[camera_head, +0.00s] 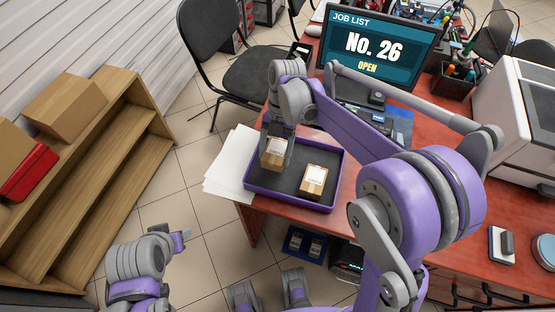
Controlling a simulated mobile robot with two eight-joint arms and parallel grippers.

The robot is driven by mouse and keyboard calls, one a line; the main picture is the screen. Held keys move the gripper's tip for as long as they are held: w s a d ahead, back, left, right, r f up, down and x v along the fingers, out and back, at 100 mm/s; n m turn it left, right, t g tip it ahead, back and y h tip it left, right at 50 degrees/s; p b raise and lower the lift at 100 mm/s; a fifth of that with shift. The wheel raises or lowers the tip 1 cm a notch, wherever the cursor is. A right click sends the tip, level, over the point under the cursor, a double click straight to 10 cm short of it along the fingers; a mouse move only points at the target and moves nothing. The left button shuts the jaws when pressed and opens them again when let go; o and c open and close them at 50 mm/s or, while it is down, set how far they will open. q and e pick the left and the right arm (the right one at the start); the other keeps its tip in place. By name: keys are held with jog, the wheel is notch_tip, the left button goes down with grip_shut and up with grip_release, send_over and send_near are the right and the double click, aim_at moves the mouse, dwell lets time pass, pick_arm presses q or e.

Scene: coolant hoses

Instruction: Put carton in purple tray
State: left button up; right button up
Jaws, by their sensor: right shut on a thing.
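The purple tray (263,194) with a dark inside lies at the left end of the red-brown desk. One small brown carton (313,182) with a white label sits in its right part. My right gripper (275,150) points down over the tray's left part and is shut on another labelled carton (272,160). That carton is over or in the tray; I cannot tell whether it touches the bottom. My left gripper (184,240) is low at the left, away from the desk, and its jaws are too unclear to judge.
White paper sheets (228,168) lie under the tray's left side. A monitor (377,50) stands behind, and a white machine (520,120) stands at the right. A wooden shelf (95,190) with cardboard boxes (62,106) is at the left. A black chair (240,75) stands behind the desk's left end.

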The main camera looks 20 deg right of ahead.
aim_at(275, 161)
jog(key=shift+w+f, duration=0.1)
jog(key=shift+f, duration=1.95)
jog(key=shift+f, duration=0.1)
jog(key=o, duration=1.5)
jog(key=shift+c, duration=0.2)
